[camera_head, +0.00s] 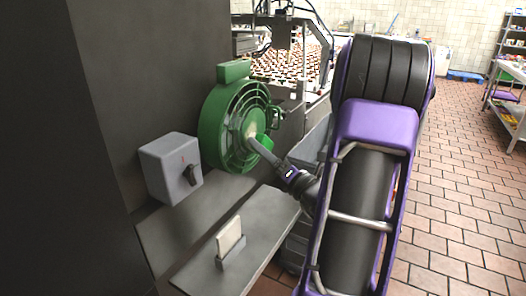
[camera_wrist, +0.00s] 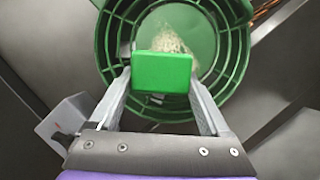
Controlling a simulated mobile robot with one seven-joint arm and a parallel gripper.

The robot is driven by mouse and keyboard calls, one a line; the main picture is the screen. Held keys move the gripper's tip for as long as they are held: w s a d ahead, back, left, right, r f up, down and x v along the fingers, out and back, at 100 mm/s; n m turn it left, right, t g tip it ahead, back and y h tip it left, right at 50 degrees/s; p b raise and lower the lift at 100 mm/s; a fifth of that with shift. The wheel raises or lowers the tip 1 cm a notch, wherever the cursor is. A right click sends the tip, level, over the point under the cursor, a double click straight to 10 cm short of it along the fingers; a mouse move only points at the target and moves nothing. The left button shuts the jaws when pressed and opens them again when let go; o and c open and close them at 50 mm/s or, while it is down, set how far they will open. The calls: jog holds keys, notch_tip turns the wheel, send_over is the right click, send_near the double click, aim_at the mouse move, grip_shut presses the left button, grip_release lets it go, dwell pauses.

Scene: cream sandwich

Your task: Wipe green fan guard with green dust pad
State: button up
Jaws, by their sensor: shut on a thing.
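The green fan guard (camera_head: 211,128) is a round ringed grille mounted on the dark wall. In the wrist view the guard (camera_wrist: 240,50) faces me, with a pale dusty patch (camera_wrist: 166,36) at its middle. My gripper (camera_wrist: 162,88) is shut on the green dust pad (camera_wrist: 162,72), a rectangular block held between both fingers. The pad is in front of the guard's lower middle; I cannot tell whether it touches. In the head view my gripper (camera_head: 258,146) reaches the guard's front from the lower right, and only a small part of the pad shows.
A grey switch box (camera_head: 168,168) with a dark knob is on the wall, left of and below the guard. A grey shelf (camera_head: 262,232) below carries a white card in a holder (camera_head: 231,243). A conveyor with many round items (camera_head: 290,67) stands behind. Tiled floor lies open at right.

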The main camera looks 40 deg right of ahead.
aim_at(256, 139)
jog(key=shift+w+a, duration=0.2)
jog(key=shift+w, duration=0.3)
jog(key=shift+w+a, duration=0.15)
jog(key=shift+w, duration=0.3)
dwell(0.3)
jog(key=shift+w+d+p, duration=0.25)
jog(key=shift+d, duration=0.35)
jog(key=shift+w+d+p, duration=0.25)
jog(key=shift+d+p, duration=0.05)
jog(key=shift+d, duration=0.35)
jog(key=shift+w+d+p, duration=0.25)
jog(key=shift+d, duration=0.35)
jog(key=shift+w+r+p, duration=0.1)
jog(key=shift+r+p, duration=0.65)
jog(key=shift+p, duration=0.05)
jog(key=shift+s+a+f+p, duration=0.15)
jog(key=shift+s+a, duration=0.25)
jog(key=shift+a, duration=0.55)
jog(key=shift+s+a+r+p, duration=0.1)
jog(key=shift+s+a+p, duration=0.25)
jog(key=shift+a, duration=0.6)
jog(key=shift+r+p, duration=0.7)
jog(key=shift+w+d+f+p, duration=0.1)
jog(key=shift+w+d+p, duration=0.2)
jog(key=shift+d, duration=0.65)
jog(key=shift+w+d+p, duration=0.15)
jog(key=shift+w+d, duration=0.2)
jog(key=shift+d, duration=0.6)
